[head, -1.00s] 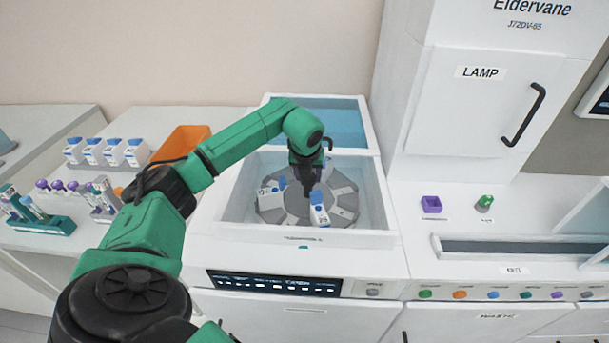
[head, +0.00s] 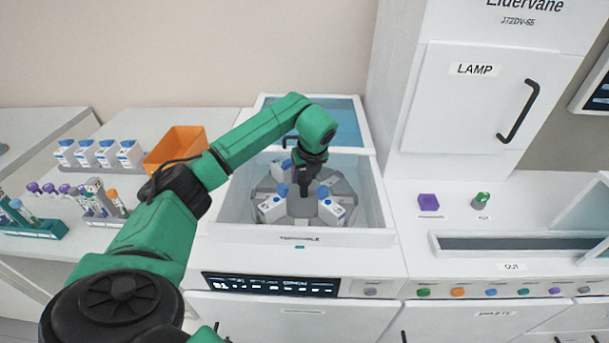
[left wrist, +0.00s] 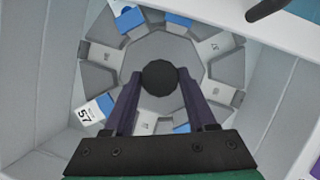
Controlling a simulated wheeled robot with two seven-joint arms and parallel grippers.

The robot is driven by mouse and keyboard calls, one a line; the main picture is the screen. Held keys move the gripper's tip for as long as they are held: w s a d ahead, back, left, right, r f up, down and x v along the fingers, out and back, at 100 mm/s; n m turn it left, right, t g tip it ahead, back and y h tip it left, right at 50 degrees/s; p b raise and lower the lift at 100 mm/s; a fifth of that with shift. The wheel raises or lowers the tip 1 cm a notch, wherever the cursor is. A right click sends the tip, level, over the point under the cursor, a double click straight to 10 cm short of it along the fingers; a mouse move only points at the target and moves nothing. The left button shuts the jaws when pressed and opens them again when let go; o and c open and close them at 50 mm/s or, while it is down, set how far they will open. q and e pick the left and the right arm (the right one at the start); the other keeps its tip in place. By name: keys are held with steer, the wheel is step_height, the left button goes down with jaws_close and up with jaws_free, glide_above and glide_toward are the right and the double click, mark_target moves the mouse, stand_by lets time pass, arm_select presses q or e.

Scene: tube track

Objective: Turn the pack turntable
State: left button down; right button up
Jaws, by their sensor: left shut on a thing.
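The pack turntable (head: 262,190) is a grey round plate with wedge-shaped seats inside an open white bay. It also shows in the left wrist view (left wrist: 198,68). Its dark central knob (left wrist: 160,78) stands between my left fingers. My left gripper (head: 305,192) reaches down over the middle and is shut on the knob; it fills the lower part of the left wrist view (left wrist: 160,88). White packs with blue caps sit on the plate, one at front left (head: 271,208) and one at front right (head: 331,211). My right gripper is not in view.
The bay's walls (head: 232,205) surround the turntable, and its blue-tinted lid (head: 330,115) stands behind. An orange bin (head: 176,147) and several white packs (head: 107,153) are on the left bench.

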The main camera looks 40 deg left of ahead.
arm_select(q)
steer(key=shift+r, duration=0.1)
stand_by(0.3)
steer(key=shift+c, duration=1)
jaws_free()
steer(key=v, duration=1.4)
steer(key=shift+r, duration=0.25)
steer(key=shift+d+f, duration=0.1)
